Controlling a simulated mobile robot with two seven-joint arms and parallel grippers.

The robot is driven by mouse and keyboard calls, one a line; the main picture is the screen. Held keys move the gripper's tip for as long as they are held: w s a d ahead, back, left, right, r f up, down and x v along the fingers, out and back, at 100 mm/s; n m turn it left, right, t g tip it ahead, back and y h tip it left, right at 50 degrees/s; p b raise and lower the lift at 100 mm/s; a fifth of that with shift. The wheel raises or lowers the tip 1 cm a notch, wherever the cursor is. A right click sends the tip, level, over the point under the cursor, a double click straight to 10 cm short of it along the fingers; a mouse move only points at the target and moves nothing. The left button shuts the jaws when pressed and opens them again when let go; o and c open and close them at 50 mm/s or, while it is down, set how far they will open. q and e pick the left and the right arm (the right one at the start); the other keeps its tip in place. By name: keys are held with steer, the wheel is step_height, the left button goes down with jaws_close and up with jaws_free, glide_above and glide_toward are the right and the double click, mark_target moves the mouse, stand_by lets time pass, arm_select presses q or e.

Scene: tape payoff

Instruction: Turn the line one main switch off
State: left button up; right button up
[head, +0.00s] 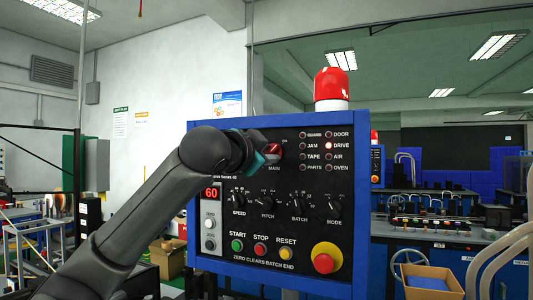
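The control panel (348,205) is a dark face in a blue frame, in the middle of the head view. Its red main switch (275,149) sits near the top, above the label MAIN, partly hidden by my gripper. My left gripper (266,157) is at the switch's left side, with a teal part of it showing close to the knob. Its fingers are mostly hidden behind the wrist, so I cannot tell if they are open, shut or touching the switch. My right gripper is not in view.
A red beacon (332,86) stands on top of the panel. Knobs, START, STOP and RESET buttons and a red and yellow emergency button (325,258) lie below the switch. A cardboard box (430,283) is at the lower right, with benches behind it.

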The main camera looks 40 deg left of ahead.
arm_select(q)
jaws_close()
stand_by(0.5)
steer(key=shift+f+n+p, duration=0.1)
steer(key=shift+n+p, duration=1)
steer(key=shift+n, duration=7.9)
steer(key=shift+o, duration=1.3)
jaws_free()
